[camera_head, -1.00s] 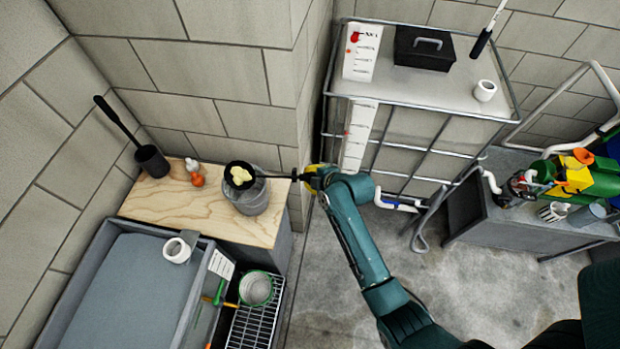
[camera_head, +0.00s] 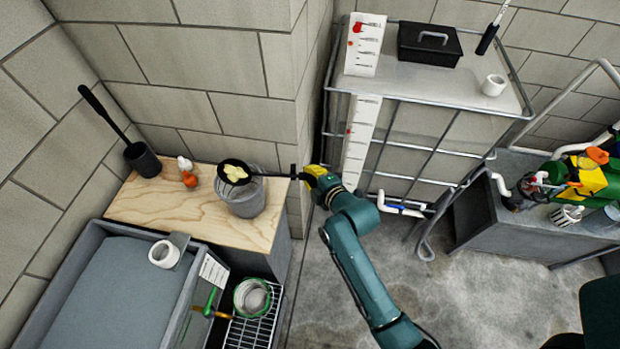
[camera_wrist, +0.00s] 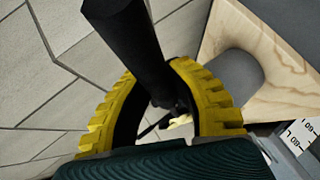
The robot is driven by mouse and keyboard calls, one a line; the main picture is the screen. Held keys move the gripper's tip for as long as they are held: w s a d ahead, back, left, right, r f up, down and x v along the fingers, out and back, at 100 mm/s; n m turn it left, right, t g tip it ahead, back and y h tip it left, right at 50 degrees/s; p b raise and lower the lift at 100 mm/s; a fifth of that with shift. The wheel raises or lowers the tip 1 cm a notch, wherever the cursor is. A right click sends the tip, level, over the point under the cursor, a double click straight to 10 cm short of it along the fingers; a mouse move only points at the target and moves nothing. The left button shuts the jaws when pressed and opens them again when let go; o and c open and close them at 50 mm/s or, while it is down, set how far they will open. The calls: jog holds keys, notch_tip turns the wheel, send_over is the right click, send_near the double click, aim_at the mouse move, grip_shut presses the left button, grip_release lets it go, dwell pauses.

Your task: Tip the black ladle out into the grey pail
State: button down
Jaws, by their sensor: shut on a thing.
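The black ladle (camera_head: 234,173) is held level at the upper left of the grey pail (camera_head: 243,200), with pale yellow lumps (camera_head: 236,172) in its bowl. The pail stands on the wooden top, and the ladle's bowl and handle cover part of its rim. My gripper (camera_head: 309,178) is to the right of the pail, shut on the ladle's handle. In the wrist view the yellow fingers close around the black handle (camera_wrist: 130,45), and a little of the yellow contents (camera_wrist: 181,120) shows beyond them. The pail's inside is mostly hidden.
The wooden counter (camera_head: 190,218) also holds a black pot with a brush (camera_head: 143,158) and small white and orange bottles (camera_head: 187,170). A grey sink (camera_head: 100,300) lies in front. A caged tank (camera_head: 430,85) stands to the right of the wall corner.

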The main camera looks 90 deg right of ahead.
jog(key=shift+f+n+t+h+b, duration=0.2)
jog(key=shift+h+b, duration=0.45)
jog(key=shift+b, duration=1.05)
jog(key=shift+f+n+t+h+b, duration=0.1)
jog(key=shift+n+t+h+b, duration=0.4)
jog(key=shift+b, duration=1.2)
jog(key=shift+f+n+t+h+b, duration=0.15)
jog(key=shift+h+b, duration=0.6)
jog(key=shift+b, duration=0.95)
jog(key=shift+r+b, duration=0.1)
jog(key=shift+b, duration=0.45)
jog(key=shift+r, duration=0.2)
